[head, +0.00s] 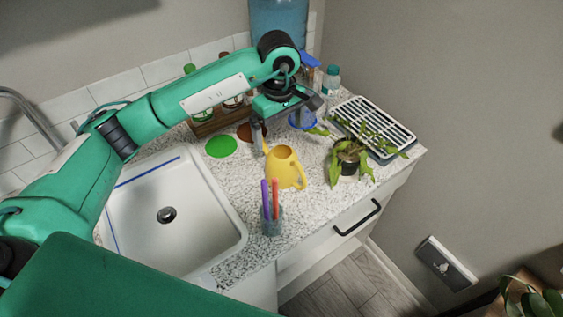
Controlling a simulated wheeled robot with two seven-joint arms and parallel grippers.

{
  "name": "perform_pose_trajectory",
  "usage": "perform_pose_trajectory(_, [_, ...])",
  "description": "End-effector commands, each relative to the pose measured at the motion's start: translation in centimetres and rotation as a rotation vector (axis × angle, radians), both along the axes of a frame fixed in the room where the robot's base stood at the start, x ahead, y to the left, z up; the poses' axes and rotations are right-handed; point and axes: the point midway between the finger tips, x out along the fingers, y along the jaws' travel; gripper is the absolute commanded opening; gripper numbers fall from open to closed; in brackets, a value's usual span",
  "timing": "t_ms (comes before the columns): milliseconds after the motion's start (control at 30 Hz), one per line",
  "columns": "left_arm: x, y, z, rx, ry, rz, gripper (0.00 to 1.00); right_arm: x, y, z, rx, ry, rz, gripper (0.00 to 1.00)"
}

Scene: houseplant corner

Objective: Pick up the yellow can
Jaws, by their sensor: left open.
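The yellow can (284,169) is a small watering can with a handle and a spout. It stands upright on the speckled counter, right of the sink. My left gripper (286,128) is open above and behind the can, its fingers pointing down. One finger shows close to the spout; I cannot tell whether it touches. The arm comes in from the left over the sink and hides part of the counter's back. My right gripper is not in view.
A potted plant (347,158) stands right of the can, before a drying rack (372,128). A cup with colored sticks (272,222) stands in front. The sink (172,222) is left. A green disc (221,146) and bottles are behind.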

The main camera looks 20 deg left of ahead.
Motion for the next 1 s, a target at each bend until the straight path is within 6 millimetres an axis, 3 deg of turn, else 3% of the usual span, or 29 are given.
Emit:
perform_pose_trajectory(300, [-0.1, 0.0, -5.6, 0.001, 0.005, 0.001, 1.0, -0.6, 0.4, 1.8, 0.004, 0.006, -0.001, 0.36])
perform_pose_trajectory(667, [0.0, -0.2, -8.4, 0.001, 0.004, 0.001, 1.0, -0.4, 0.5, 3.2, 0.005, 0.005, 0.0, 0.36])
perform_pose_trajectory(1000, [0.2, -0.3, -12.4, 0.0, 0.002, 0.001, 1.0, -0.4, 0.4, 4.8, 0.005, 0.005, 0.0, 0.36])
